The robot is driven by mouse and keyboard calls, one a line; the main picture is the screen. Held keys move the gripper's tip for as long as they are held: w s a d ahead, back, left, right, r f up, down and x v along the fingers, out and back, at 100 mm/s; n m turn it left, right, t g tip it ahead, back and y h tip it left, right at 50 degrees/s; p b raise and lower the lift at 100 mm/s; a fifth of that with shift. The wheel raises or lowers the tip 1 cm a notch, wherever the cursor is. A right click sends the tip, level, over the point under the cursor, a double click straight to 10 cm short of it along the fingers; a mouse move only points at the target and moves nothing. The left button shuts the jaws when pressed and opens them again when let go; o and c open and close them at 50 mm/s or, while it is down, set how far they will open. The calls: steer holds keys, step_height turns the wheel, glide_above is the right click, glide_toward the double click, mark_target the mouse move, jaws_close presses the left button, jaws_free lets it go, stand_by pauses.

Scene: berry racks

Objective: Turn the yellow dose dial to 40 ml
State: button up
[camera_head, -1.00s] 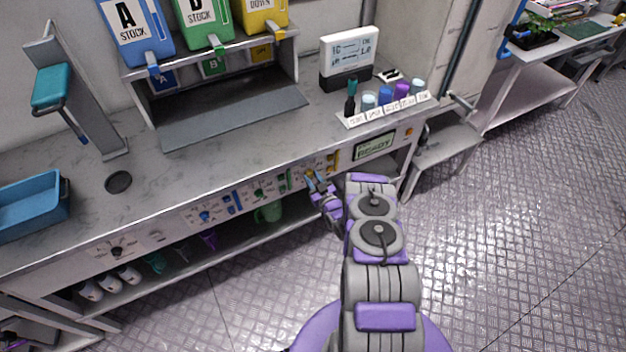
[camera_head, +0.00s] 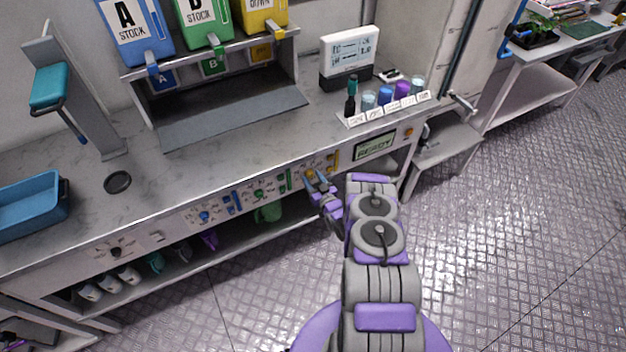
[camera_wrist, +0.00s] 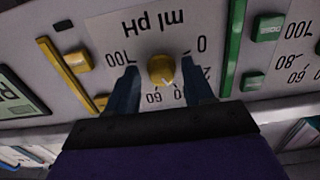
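The yellow dose dial (camera_wrist: 161,69) is on the white front panel, seen upside down in the wrist view. Its scale runs from 0 to 100 under "ml pH". A pale mark on the dial points down and slightly right, between the 60 and a number partly hidden by a finger. My gripper (camera_wrist: 160,70) is open, with one dark finger on each side of the dial and a small gap visible beside each. In the head view my gripper (camera_head: 314,180) is at the panel, and the yellow dial (camera_head: 310,173) shows just above its fingers.
A yellow slider (camera_wrist: 64,68) is left of the dial and a green slider (camera_wrist: 236,45) right of it in the wrist view. A green READY screen (camera_head: 375,145) is on the panel. Labelled vials (camera_head: 385,96) stand on the bench (camera_head: 240,150) above.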

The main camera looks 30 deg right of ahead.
steer(key=shift+o, duration=0.4)
steer(key=shift+r, duration=0.1)
steer(key=s+p, duration=0.3)
steer(key=s, duration=1.4)
steer(key=shift+s+d+p, duration=0.2)
steer(key=shift+d+p, duration=0.1)
steer(key=shift+d, duration=0.05)
steer(key=shift+w, duration=0.1)
